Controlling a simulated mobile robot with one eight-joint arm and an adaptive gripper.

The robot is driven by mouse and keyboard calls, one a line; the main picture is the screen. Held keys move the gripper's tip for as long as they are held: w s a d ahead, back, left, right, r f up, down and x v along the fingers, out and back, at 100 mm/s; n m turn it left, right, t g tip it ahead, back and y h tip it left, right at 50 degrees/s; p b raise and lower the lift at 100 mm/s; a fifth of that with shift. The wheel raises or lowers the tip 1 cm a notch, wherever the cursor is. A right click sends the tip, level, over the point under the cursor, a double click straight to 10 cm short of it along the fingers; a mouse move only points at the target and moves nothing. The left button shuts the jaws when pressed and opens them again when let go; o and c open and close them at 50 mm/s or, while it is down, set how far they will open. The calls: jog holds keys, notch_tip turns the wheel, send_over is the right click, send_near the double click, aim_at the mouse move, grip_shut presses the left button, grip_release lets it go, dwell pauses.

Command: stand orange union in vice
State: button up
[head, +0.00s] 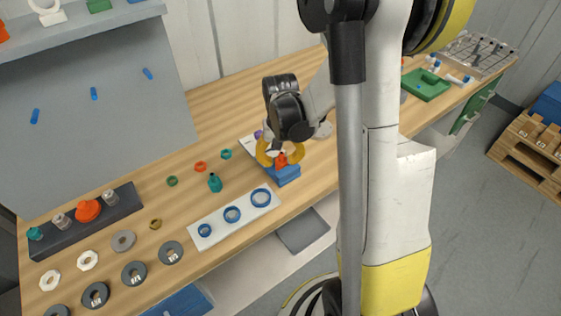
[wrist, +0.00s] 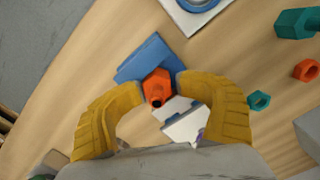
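The orange union (head: 281,159) is upright between the yellow fingertips of my gripper (head: 280,161). In the wrist view the union (wrist: 157,86) shows its hexagonal body and dark bore, with a fingertip against each side, so my gripper (wrist: 160,84) looks shut on it. The vice has a blue block (head: 287,175) near the table's front edge; in the wrist view the blue part (wrist: 150,58) lies behind the union and a pale part (wrist: 184,125) lies on the near side. The union is over or between these parts; whether its bottom rests in the vice is hidden.
A white plate (head: 216,230) with blue rings lies left of the vice. A teal fitting (head: 215,183) and small red (head: 200,167) and green rings stand behind it. A dark rack (head: 60,236) holds fittings at the far left. A green tray (head: 425,85) lies to the right.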

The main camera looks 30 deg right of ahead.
notch_tip(320, 180, up, 12)
dwell(0.6)
